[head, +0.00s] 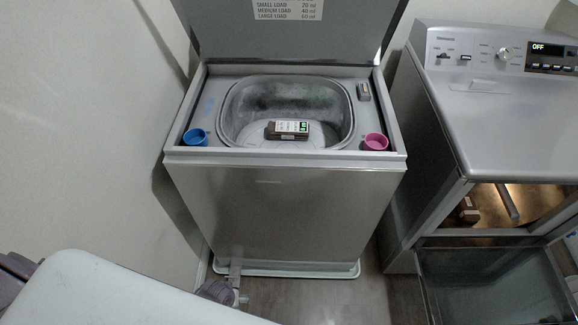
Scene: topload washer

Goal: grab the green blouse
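I cannot make out a green blouse clearly. The open tub (340,120) of the top-load washer has a dark, faintly greenish patch on its far inner wall, and I cannot tell whether this is cloth or a reflection. My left arm comes in at the lower left edge. What seems to be my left gripper (236,270) shows low in front of the washer, partly behind a white part of mine. It is well below the tub, and its fingers are too unclear to read. My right gripper is out of view.
A dark box with a white-green label (287,130) shows in the tub area. A blue cup (195,137) and a pink cup (375,142) sit at the washer's front corners. The lid (290,35) stands open.

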